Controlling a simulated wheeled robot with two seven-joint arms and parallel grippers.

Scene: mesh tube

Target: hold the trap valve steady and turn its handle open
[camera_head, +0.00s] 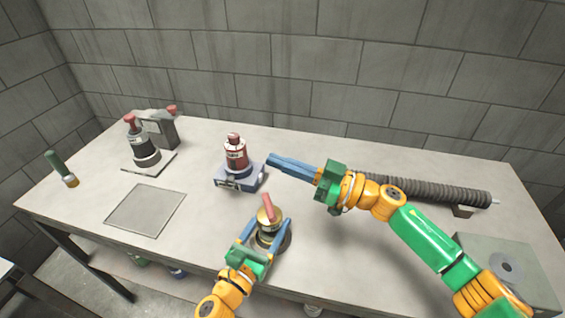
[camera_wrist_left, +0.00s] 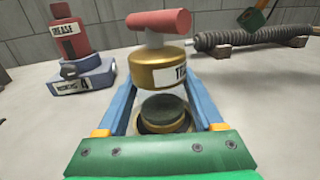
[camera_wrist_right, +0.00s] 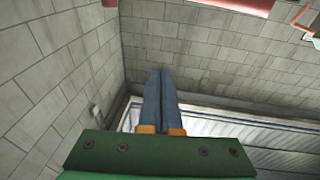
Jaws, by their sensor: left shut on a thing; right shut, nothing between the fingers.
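The trap valve has a brass body (camera_head: 266,220) with a partly hidden label, which also shows in the left wrist view (camera_wrist_left: 158,72). Its red T-shaped handle (camera_wrist_left: 158,20) lies crosswise on top there and also shows in the head view (camera_head: 267,205). A dark disc on a round brass base (camera_wrist_left: 165,112) shows below the body. My left gripper (camera_head: 264,226) is shut on the valve, one blue finger on each side. My right gripper (camera_head: 270,159) is shut and empty, behind the valve and apart from it. The wrist view shows its fingers together (camera_wrist_right: 160,73).
A red bottle-like valve (camera_head: 235,155) stands on a blue-grey base behind the trap valve. A dark valve (camera_head: 142,150) and a flat grey plate (camera_head: 146,210) are at left. A green-handled tool (camera_head: 61,167) lies far left. A ribbed tube (camera_head: 440,191) and grey box (camera_head: 515,265) are at right.

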